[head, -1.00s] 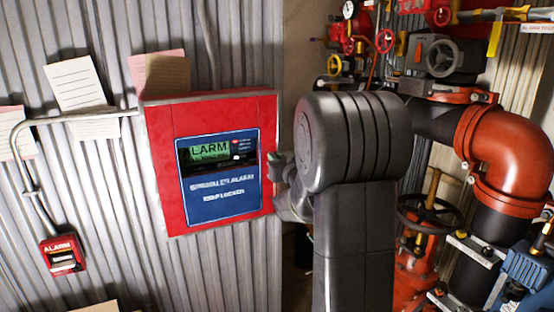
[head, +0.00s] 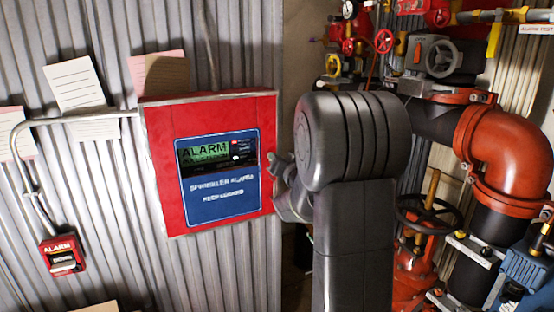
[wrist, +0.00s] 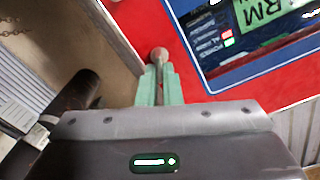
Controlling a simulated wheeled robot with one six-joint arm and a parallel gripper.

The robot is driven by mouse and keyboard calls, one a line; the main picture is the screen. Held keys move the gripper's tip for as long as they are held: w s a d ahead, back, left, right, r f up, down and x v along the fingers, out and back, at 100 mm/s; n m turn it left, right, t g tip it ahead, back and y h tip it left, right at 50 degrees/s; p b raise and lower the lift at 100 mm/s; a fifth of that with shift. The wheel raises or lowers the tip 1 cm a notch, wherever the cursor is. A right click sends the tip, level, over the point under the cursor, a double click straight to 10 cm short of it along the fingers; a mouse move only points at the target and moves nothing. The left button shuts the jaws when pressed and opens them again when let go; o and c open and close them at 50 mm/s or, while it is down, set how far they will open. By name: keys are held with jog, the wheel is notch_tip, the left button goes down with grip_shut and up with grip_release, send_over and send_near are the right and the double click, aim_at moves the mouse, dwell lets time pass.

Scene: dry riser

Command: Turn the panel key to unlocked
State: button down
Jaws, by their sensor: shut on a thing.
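The red alarm panel (head: 159,200) hangs on the corrugated wall, with a blue plate (head: 222,203) and a green display reading ALARM. In the wrist view the panel's red face (wrist: 140,25) lies just ahead. My gripper (wrist: 160,75) has pale green fingers near the panel's edge. They are shut on the panel key (wrist: 159,55), whose rounded brownish end shows between the fingertips. In the head view my gripper (head: 277,165) is at the panel's right edge, partly hidden by my arm; the key cannot be made out there. Its turn angle is unclear.
A red pull station (head: 62,256) and conduit (head: 90,117) are left of the panel. Paper notes (head: 75,87) are on the wall. Orange and black pipes (head: 510,140) and a valve handwheel (head: 428,217) crowd the right. Bare wall lies below the panel.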

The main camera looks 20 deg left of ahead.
jog(key=m+p, duration=0.1)
jog(key=m, duration=0.7)
jog(key=m+p, duration=0.1)
jog(key=m, duration=0.4)
jog(key=shift+w+d+f+p, duration=0.15)
jog(key=shift+f+p, duration=0.2)
jog(key=c, duration=1.6)
grip_release()
jog(key=b+v, duration=0.2)
jog(key=v, duration=1.1)
jog(key=shift+s+d+b, duration=0.25)
jog(key=shift+s+b, duration=0.05)
jog(key=shift+b, duration=0.1)
jog(key=shift+w+a, duration=0.1)
